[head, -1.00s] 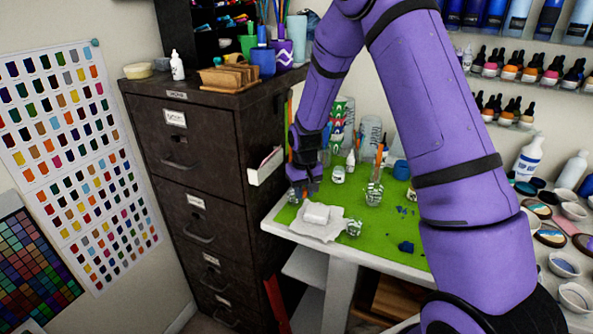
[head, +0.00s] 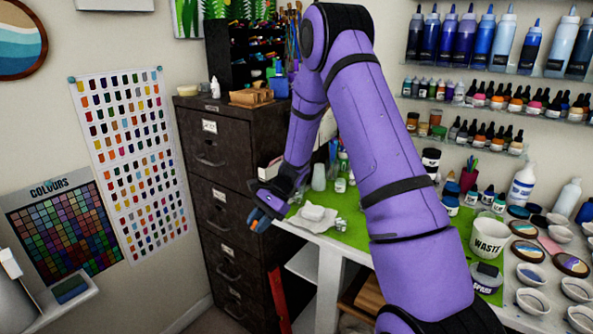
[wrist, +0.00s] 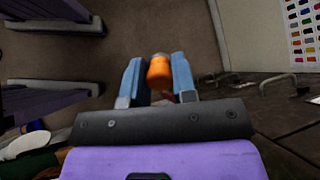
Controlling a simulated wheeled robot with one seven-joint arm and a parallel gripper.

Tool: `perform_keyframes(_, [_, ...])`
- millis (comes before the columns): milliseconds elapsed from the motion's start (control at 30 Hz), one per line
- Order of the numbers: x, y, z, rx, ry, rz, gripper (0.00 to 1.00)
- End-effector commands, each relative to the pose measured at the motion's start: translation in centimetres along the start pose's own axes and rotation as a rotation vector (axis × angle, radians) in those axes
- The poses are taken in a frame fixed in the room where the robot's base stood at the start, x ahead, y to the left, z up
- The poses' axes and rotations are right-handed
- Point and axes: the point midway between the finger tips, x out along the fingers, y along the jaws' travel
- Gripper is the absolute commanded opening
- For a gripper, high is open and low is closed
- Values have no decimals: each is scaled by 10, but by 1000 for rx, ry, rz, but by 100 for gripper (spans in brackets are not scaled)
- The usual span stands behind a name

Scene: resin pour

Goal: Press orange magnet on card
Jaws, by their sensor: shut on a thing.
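My gripper (head: 260,219) hangs in front of the right side of the dark cabinet, beside the table's left end. In the wrist view my gripper (wrist: 157,72) is shut on an orange magnet (wrist: 159,76), a short rounded piece between the blue fingertips. The magnet is hard to make out in the head view. A white card with rows of colour swatches (head: 130,150) hangs on the wall left of the cabinet, well apart from the gripper. Its corner also shows in the wrist view (wrist: 305,35). I cannot tell for sure that this is the task's card.
The dark drawer cabinet (head: 222,190) stands between gripper and wall chart; its handles jut out. A darker colour chart (head: 65,228) hangs lower left, above a small white shelf (head: 70,308). Space before the cabinet is open.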

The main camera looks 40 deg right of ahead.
Motion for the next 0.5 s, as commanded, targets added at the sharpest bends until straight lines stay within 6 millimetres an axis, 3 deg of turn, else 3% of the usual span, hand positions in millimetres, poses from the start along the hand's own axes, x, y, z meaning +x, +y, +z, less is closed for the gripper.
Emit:
perform_keyframes(267, [-52, -30, -14, 269, -230, -474, 4])
perform_keyframes(500, [-119, -50, -41, 400, -332, -905, 4])
